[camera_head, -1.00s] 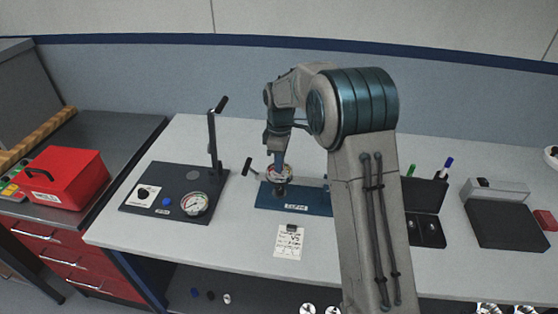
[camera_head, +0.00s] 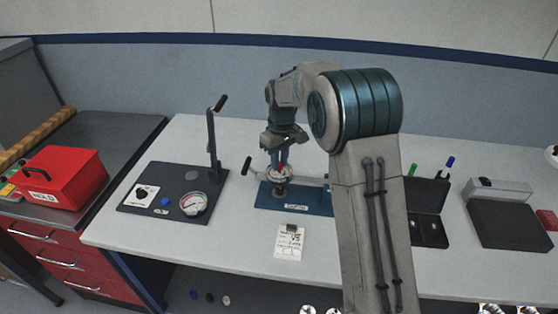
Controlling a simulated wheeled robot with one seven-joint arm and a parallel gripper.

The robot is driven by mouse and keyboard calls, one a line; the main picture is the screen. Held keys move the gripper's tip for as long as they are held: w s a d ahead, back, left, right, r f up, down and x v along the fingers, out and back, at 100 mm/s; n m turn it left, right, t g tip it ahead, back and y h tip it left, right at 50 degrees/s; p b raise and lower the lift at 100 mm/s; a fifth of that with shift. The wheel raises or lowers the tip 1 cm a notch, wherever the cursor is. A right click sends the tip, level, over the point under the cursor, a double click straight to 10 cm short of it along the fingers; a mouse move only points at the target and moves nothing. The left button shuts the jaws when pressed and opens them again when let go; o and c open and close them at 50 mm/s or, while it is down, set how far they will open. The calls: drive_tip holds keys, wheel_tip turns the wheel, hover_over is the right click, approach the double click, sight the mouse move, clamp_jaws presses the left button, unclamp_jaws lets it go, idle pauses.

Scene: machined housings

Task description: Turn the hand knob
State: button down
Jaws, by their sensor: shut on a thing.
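My gripper (camera_head: 279,168) points down over the blue fixture plate (camera_head: 296,200) in the middle of the bench. It is shut on a round part at the top of the fixture, which I take to be the hand knob (camera_head: 269,173). The fingers cover part of it. A dark stem shows below it, above the plate. A black-knobbed lever (camera_head: 247,165) sticks out at the fixture's left. My arm hides part of the fixture's right side.
A dark plate (camera_head: 136,199) with a gauge (camera_head: 194,203) and an upright lever (camera_head: 212,140) stands to the left. A paper card (camera_head: 289,242) lies in front. A black case (camera_head: 427,196) and a grey box (camera_head: 505,218) are at the right. A red box (camera_head: 62,178) sits far left.

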sight(281, 163)
drive_tip(key=shift+m, duration=0.4)
drive_tip(key=c, duration=1.3)
unclamp_jaws()
drive_tip(key=shift+r, duration=0.15)
drive_tip(key=r, duration=0.6)
drive_tip(key=r+b, duration=0.1)
drive_tip(key=r, duration=0.6)
drive_tip(key=shift+w+d+r, duration=0.2)
drive_tip(key=shift+r, duration=0.1)
